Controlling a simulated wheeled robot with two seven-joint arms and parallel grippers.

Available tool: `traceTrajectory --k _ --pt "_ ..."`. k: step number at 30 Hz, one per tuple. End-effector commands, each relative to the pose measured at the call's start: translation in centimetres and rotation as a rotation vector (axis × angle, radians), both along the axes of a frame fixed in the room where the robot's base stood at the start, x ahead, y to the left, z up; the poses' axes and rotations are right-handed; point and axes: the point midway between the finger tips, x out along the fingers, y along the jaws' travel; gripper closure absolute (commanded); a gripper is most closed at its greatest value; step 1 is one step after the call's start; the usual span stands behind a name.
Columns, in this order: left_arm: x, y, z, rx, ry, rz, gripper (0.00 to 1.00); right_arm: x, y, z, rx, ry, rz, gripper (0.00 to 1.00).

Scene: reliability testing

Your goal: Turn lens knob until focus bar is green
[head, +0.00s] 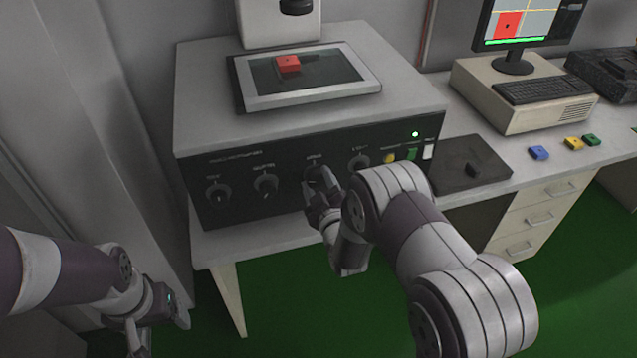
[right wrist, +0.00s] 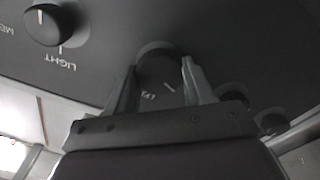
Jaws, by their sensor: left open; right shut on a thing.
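The lens knob (right wrist: 160,75) is a dark round knob on the machine's black front panel, with a white pointer line and a partly hidden label. My right gripper (right wrist: 160,78) is shut on it, one finger on each side. In the head view my right gripper (head: 320,188) reaches the third knob from the left and partly hides it. The monitor (head: 522,22) shows a red square on its screen, with a green bar (head: 516,41) along the bottom. My left gripper (head: 160,312) is open and empty at the lower left, away from the machine.
The light knob (right wrist: 44,24) is beside the lens knob. Two other knobs (head: 265,185) are to the left in the head view. A red block (head: 288,64) lies on the machine's stage (head: 330,93). Small coloured blocks (head: 538,153) lie on the desk at right.

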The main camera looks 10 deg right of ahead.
Motion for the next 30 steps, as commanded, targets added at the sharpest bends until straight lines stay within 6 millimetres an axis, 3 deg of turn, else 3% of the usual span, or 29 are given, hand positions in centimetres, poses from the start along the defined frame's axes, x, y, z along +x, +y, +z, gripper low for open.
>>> traceTrajectory --k 1,2,3,4,14,17,24,30 --pt "0.0 0.0 0.0 0.0 0.0 0.0 0.22 -0.1 0.0 -0.2 0.0 0.004 0.0 0.78" --pt "0.0 0.0 0.0 0.0 0.0 0.0 0.22 -0.1 0.0 -0.2 0.0 0.004 0.0 0.41" --pt "0.0 0.0 0.0 0.0 0.0 0.0 0.22 -0.1 0.0 -0.2 0.0 0.004 0.0 0.28" --pt "0.0 0.0 0.0 0.0 0.0 0.0 0.22 -0.1 0.0 -0.2 0.0 0.004 0.0 0.22" --pt "0.0 0.0 0.0 0.0 0.0 0.0 0.22 -0.5 0.0 0.0 0.001 0.001 0.0 0.22" --pt "0.0 0.0 -0.1 0.0 0.0 0.0 0.22 -2.2 -0.1 -0.1 0.001 0.003 0.0 0.22" --pt "0.0 0.0 -0.2 0.0 0.0 0.0 0.22 -8.7 -0.3 -0.1 0.0 0.004 0.0 0.22" --pt "0.0 0.0 -0.2 0.0 0.0 0.0 0.22 -12.1 -0.4 -0.1 0.001 0.002 0.001 0.22"
